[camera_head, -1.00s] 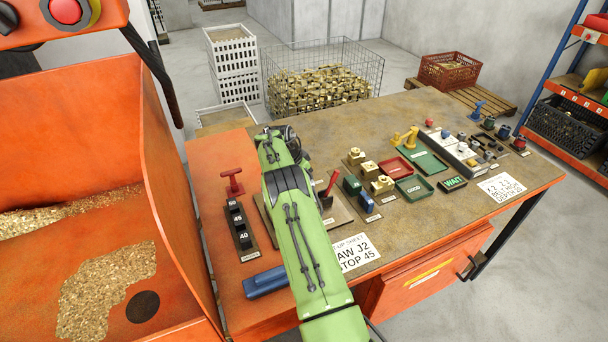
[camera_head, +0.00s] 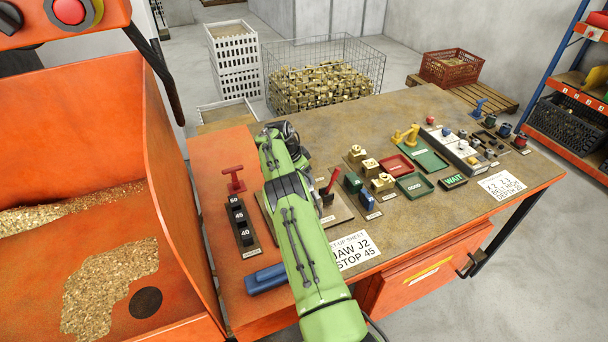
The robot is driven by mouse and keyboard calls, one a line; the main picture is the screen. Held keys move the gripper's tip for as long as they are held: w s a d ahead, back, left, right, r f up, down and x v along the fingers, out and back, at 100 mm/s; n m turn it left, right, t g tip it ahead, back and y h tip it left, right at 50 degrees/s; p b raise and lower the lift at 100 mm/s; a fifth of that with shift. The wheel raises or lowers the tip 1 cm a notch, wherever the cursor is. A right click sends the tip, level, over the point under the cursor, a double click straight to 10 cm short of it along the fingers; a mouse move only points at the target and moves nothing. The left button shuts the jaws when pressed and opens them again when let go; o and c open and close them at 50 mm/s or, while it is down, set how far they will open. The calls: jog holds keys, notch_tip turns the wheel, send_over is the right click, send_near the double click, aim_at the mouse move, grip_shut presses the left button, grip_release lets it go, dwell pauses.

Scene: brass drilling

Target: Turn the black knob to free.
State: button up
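I cannot pick out the black knob for certain. A dark knob-like piece (camera_head: 489,121) stands in a row with a blue one (camera_head: 504,130) and a red one (camera_head: 520,143) at the bench's far right end, but their labels are too small to read. My green arm reaches over the left part of the bench and covers much of a plate with a red lever (camera_head: 331,181). The dark end of my arm lies above the bench's back left edge. My gripper fingers are hidden behind the arm, so their opening and any contact do not show.
Left of my arm stand a red T-handle (camera_head: 234,181), a black block marked 50, 45, 40 (camera_head: 239,221) and a blue bar (camera_head: 266,279). Right of it are brass parts, a red tray (camera_head: 397,165) and green trays (camera_head: 414,186).

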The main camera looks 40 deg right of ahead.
jog(key=shift+o, duration=0.2)
jog(key=p+v, duration=0.2)
jog(key=v, duration=1.3)
jog(key=shift+a+r, duration=0.2)
jog(key=shift+r, duration=0.1)
